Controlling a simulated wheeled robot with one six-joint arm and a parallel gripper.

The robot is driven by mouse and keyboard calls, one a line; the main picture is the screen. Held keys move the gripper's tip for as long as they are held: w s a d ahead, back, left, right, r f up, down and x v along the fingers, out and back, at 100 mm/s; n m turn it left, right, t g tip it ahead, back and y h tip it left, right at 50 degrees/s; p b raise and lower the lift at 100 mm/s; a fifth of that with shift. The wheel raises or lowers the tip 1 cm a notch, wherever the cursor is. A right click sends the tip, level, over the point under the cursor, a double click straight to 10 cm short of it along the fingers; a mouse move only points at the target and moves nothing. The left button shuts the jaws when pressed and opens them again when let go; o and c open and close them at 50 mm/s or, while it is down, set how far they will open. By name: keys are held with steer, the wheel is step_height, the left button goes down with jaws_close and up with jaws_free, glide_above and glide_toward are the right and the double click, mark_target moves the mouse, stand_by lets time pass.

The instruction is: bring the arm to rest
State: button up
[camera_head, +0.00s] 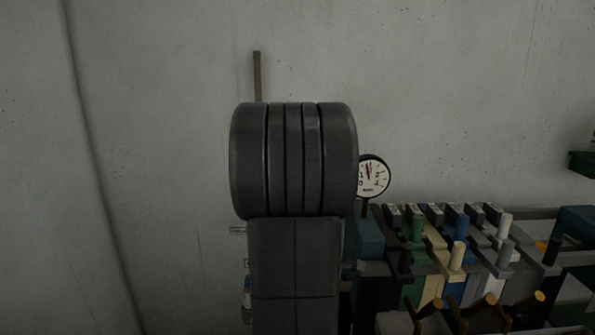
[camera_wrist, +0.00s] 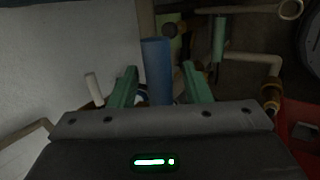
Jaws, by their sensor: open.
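My gripper (camera_wrist: 160,70) shows in the wrist view with its two green fingers apart. A blue cylinder (camera_wrist: 156,55) appears in the gap between the fingers. There is space on both sides of it, and I cannot tell whether it stands between the fingers or beyond them. In the head view my dark grey arm (camera_head: 293,160) is folded up in front of the camera, and the gripper is hidden there.
In the head view a round gauge (camera_head: 373,177) is just right of my arm. A bank of coloured levers (camera_head: 457,255) fills the lower right. The grey wall is bare at left. The wrist view shows pipes (camera_wrist: 265,65) and a red object (camera_wrist: 302,125) at right.

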steer(key=shift+w+f, duration=0.15)
steer(key=shift+f, duration=0.05)
